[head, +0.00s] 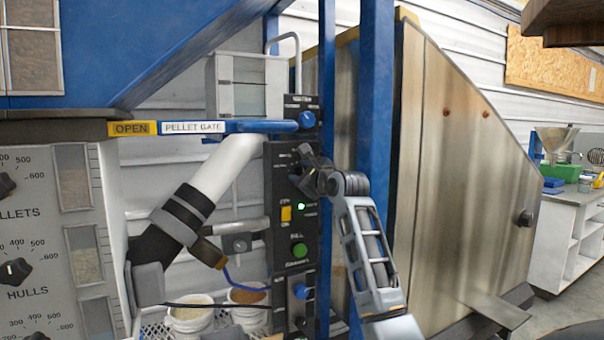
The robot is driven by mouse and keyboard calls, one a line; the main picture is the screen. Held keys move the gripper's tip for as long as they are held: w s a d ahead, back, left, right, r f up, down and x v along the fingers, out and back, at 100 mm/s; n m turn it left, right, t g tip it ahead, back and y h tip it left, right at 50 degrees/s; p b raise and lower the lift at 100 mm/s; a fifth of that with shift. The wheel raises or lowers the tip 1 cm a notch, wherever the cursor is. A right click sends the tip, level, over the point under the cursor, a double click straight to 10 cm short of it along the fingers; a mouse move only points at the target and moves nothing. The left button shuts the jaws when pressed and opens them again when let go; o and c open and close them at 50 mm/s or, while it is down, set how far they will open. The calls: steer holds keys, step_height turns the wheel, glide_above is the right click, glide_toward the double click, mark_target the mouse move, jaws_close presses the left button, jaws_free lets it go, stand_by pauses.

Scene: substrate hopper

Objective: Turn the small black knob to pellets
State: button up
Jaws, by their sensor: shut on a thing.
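A narrow black control panel (283,240) stands left of a blue post. My gripper (303,170) reaches in from the right to the upper part of this panel, and its dark fingers are shut on the small black knob there. The fingers hide the knob, so I cannot tell which way it points. The labels around it are too small to read. A blue knob (307,119) sits above my gripper.
A blue lever (262,127) beside the labels OPEN and PELLET GATE passes just above. A white pipe (228,165) and white buckets (192,318) are at left. A grey panel with dials (35,235) is farther left. Blue posts (375,100) and a metal hopper (455,170) stand right.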

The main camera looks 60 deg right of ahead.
steer(key=n+p, duration=0.1)
steer(key=n, duration=0.2)
steer(key=shift+a, duration=0.1)
steer(key=n+p, duration=0.1)
steer(key=n, duration=0.4)
steer(key=shift+f, duration=0.15)
steer(key=n, duration=0.3)
steer(key=shift+f+n, duration=0.1)
steer(key=shift+n, duration=0.2)
steer(key=shift+f+n, duration=0.1)
steer(key=shift+n, duration=1.8)
steer(key=shift+w+b, duration=0.1)
steer(key=shift+b, duration=0.2)
steer(key=o, duration=1)
steer(key=shift+b+v, duration=0.6)
steer(key=shift+v, duration=3.3)
